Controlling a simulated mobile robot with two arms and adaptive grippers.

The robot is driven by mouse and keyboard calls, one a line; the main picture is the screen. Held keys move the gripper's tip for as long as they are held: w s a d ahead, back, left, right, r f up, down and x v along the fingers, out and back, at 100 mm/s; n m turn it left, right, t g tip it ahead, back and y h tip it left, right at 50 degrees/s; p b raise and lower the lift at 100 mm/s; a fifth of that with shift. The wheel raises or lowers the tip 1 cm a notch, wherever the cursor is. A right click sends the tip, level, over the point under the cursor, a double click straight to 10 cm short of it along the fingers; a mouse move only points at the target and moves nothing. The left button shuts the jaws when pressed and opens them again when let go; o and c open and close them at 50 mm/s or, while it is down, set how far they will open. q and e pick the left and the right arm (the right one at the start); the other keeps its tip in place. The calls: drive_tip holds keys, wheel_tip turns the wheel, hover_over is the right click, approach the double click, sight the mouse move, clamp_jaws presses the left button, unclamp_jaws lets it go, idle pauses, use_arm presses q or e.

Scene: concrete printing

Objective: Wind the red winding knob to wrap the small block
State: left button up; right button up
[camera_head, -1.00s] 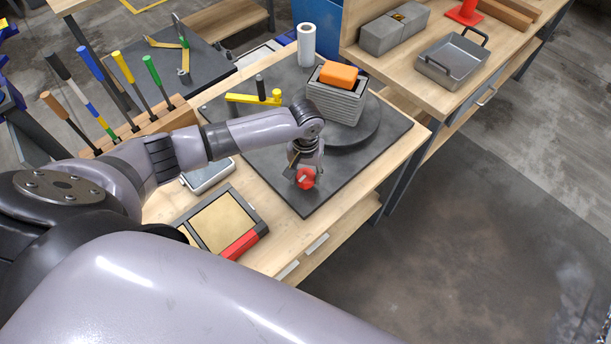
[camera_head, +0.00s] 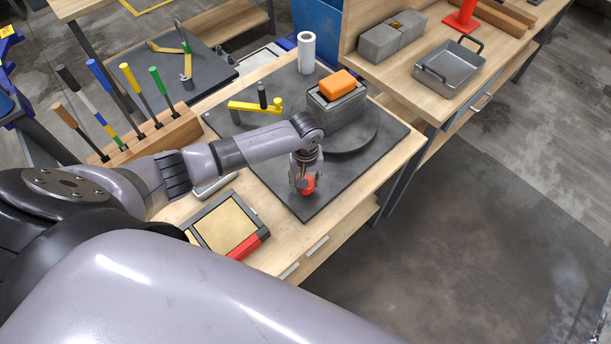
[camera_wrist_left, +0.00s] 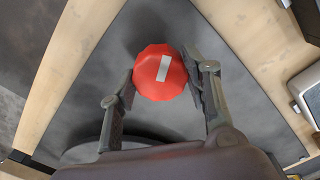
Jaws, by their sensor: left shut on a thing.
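The red winding knob (camera_head: 307,187) sits near the front corner of a dark square base plate (camera_head: 305,208). My left gripper (camera_head: 303,180) is shut on it from above. The left wrist view shows the knob's faceted red top with a pale stripe (camera_wrist_left: 164,68), between the two fingers (camera_wrist_left: 160,78). Behind it, a grey ribbed block (camera_head: 342,112) with an orange piece (camera_head: 337,84) on top stands on a round dark turntable (camera_head: 368,132). My left arm hides part of the turntable and block. My right gripper is not in view.
A white roll (camera_head: 306,52) stands behind the block. A yellow arm with a black post (camera_head: 262,98) lies left of it. A framed tray with a red edge (camera_head: 226,226) is at the front, and a wooden tool rack (camera_head: 150,135) is at left.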

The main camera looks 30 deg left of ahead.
use_arm(q)
drive_tip(key=shift+s+r+n+p, duration=0.1)
drive_tip(key=shift+r+n+p, duration=0.05)
drive_tip(key=shift+n+p, duration=0.55)
drive_tip(key=shift+d+n+p, duration=0.1)
drive_tip(key=shift+n+p, duration=0.2)
drive_tip(key=shift+n, duration=0.2)
drive_tip(key=shift+f+n, duration=0.2)
drive_tip(key=shift+n, duration=1.1)
drive_tip(key=n, duration=0.3)
drive_tip(key=shift+n, duration=1.1)
